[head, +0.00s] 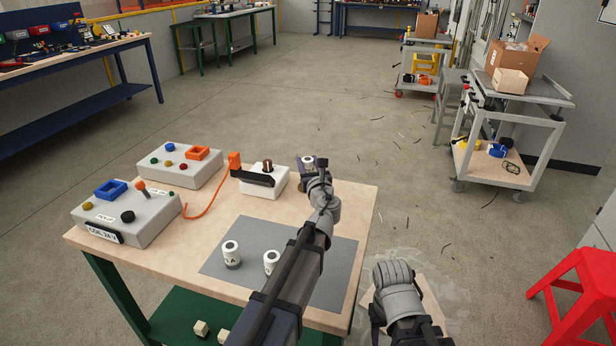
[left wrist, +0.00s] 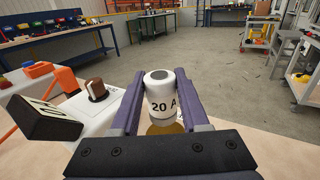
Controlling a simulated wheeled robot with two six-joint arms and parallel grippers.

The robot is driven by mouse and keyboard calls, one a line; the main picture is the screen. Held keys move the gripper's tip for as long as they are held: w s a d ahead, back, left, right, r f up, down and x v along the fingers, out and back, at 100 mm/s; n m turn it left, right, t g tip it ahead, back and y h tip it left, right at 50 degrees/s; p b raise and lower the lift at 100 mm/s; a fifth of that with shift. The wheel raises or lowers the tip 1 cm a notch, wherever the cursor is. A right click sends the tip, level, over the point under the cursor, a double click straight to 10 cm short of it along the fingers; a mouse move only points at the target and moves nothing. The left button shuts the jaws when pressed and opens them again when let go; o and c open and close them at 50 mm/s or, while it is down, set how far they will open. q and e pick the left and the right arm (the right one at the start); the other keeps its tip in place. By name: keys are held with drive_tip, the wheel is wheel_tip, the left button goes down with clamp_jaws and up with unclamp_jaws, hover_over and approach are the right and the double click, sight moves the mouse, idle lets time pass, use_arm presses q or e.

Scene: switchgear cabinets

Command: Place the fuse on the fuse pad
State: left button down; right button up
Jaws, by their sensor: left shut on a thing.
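The fuse is a white cylinder marked 20 A (left wrist: 160,96), with a grey top. It stands upright between the fingers of my left gripper (left wrist: 161,112), which is shut on it. In the head view, my left gripper (head: 308,168) holds the fuse (head: 308,161) at the table's far edge, right of a white box. A gold round surface (left wrist: 166,128) shows just below the fuse in the left wrist view. I cannot tell whether it is the fuse pad or whether the fuse touches it. My right arm shows at the lower right, but its gripper is not visible.
The wooden table (head: 150,250) carries two grey control boxes (head: 128,214), a white box (head: 262,187) with a black lever and brown knob, and an orange cable. Two white fuses (head: 231,254) stand on a grey mat (head: 325,262), partly behind my arm. A red stool (head: 578,290) stands right.

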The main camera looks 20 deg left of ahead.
use_arm(q)
drive_tip(key=shift+f+b, duration=1.5)
drive_tip(key=shift+f, duration=0.25)
drive_tip(key=shift+f, duration=0.15)
drive_tip(key=shift+c, duration=2)
unclamp_jaws()
drive_tip(key=shift+s+r, duration=0.1)
drive_tip(key=shift+r, duration=0.15)
drive_tip(key=v, duration=1.1)
drive_tip(key=shift+s+d+f, duration=0.1)
drive_tip(key=shift+s+d, duration=0.1)
drive_tip(key=shift+s, duration=0.15)
